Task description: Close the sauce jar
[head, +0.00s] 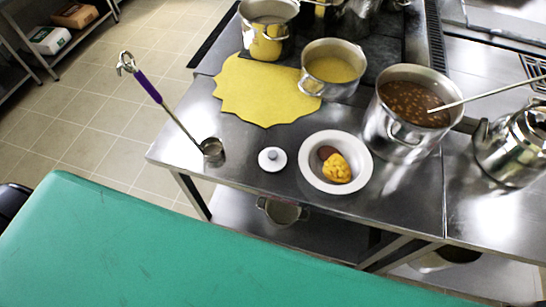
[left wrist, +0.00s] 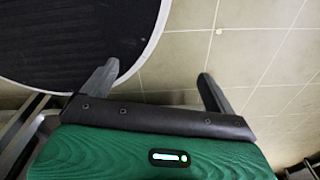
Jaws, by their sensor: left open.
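A small round white lid with a grey knob (head: 272,159) is on the steel counter, left of a wide white bowl (head: 313,178). I cannot tell whether it lies flat on the counter or sits on a low jar; no open jar is clearly visible. The bowl is open and holds a brown piece and a yellow lump. My left gripper (left wrist: 158,70) shows in the left wrist view, fingers wide apart with nothing between them, over floor tiles. It is not in the head view, away from the lid. My right gripper is in neither view.
A ladle (head: 211,149) with a purple handle leans up at the counter's left end. A yellow mat (head: 262,90), a pot of yellow food (head: 333,68), a pot of beans (head: 414,98) and a kettle (head: 512,148) surround the work area. The front left counter is mostly clear.

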